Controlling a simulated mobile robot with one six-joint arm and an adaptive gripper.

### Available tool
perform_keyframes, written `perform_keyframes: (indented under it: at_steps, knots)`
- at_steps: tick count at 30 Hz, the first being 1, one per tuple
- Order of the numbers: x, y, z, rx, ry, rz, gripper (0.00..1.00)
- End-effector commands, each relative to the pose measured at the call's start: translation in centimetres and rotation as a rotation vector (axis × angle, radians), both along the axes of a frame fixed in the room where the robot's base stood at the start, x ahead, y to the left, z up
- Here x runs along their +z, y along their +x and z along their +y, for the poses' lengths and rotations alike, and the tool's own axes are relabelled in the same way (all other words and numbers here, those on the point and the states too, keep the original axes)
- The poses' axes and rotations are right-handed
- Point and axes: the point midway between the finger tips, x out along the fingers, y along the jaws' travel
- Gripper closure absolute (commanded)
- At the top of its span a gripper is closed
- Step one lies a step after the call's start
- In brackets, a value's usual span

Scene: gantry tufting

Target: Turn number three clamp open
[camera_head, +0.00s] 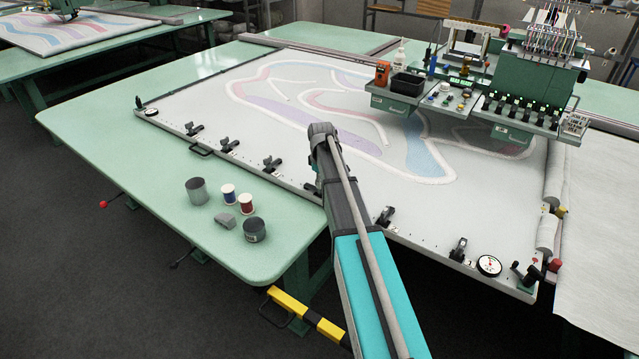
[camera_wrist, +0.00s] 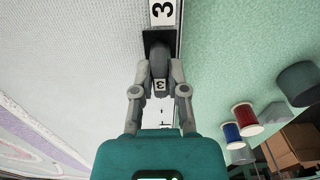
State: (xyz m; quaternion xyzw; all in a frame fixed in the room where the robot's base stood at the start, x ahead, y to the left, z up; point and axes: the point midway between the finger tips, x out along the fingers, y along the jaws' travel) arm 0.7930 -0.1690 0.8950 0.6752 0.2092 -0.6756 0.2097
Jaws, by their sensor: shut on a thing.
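The number three clamp (camera_wrist: 160,52) shows in the wrist view as a dark grey lever on a black base, at the edge of the white backing cloth. A white label with a black 3 (camera_wrist: 163,11) lies just beyond it, and a small 3 tag shows on the lever. My gripper (camera_wrist: 160,74) has its two grey fingers on either side of the lever, shut on it. In the head view my arm crosses the frame's front edge and hides the gripper and this clamp. Other black clamps (camera_head: 272,164) sit along that edge on both sides.
Thread spools (camera_head: 229,192) and dark tins (camera_head: 196,190) stand on the green table (camera_head: 150,195) left of my arm. A round dial (camera_head: 488,265) sits at the frame's near right corner. The green tufting head (camera_head: 530,90) hangs over the back right.

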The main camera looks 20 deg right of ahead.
Motion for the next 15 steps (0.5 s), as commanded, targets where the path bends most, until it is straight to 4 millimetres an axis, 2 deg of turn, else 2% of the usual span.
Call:
perform_keyframes:
  at_steps: [1,2,7,15]
  knots:
    - [0.02,0.16,0.16,0.003,0.004,-0.004,1.0]
    - [0.02,0.17,0.16,0.003,0.004,-0.004,0.8]
    - [0.01,0.11,0.15,0.002,0.003,-0.002,0.48]
    - [0.0,0.04,0.12,0.0,0.002,-0.001,0.47]
